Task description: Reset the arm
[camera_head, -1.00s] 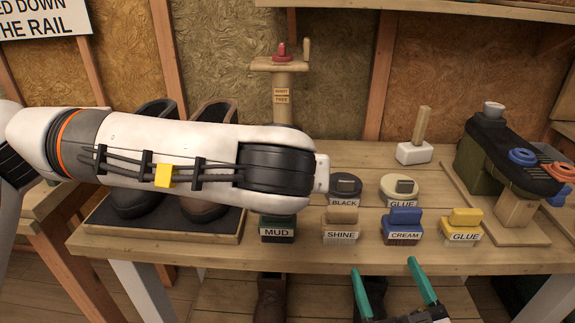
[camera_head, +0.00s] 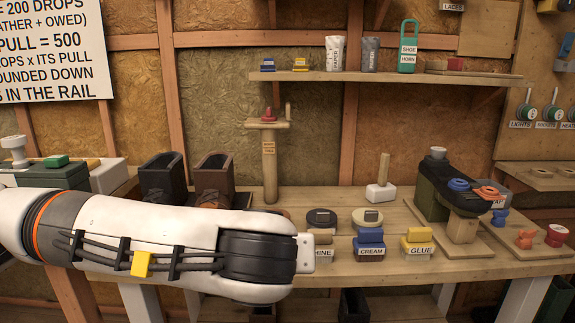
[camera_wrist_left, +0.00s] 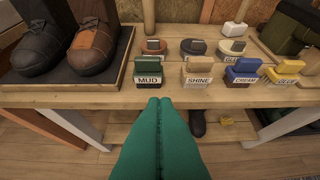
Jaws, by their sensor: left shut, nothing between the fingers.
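My left arm (camera_head: 150,243) reaches in from the left in the head view, in front of the workbench (camera_head: 400,268). Its gripper is hidden there. In the left wrist view, my left gripper (camera_wrist_left: 161,102) has green fingers pressed together with nothing between them. The fingertips are at the bench's front edge in that picture, below the mud brush (camera_wrist_left: 148,76) and the shine brush (camera_wrist_left: 197,76), and appear to touch nothing. My right gripper is not in view.
A black boot (camera_head: 163,176) and a brown boot (camera_head: 213,174) stand on the bench. The cream brush (camera_head: 370,243), glue brush (camera_head: 418,242), round tins and mallet (camera_head: 381,180) are to the right. A wall shelf (camera_head: 300,77) hangs above.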

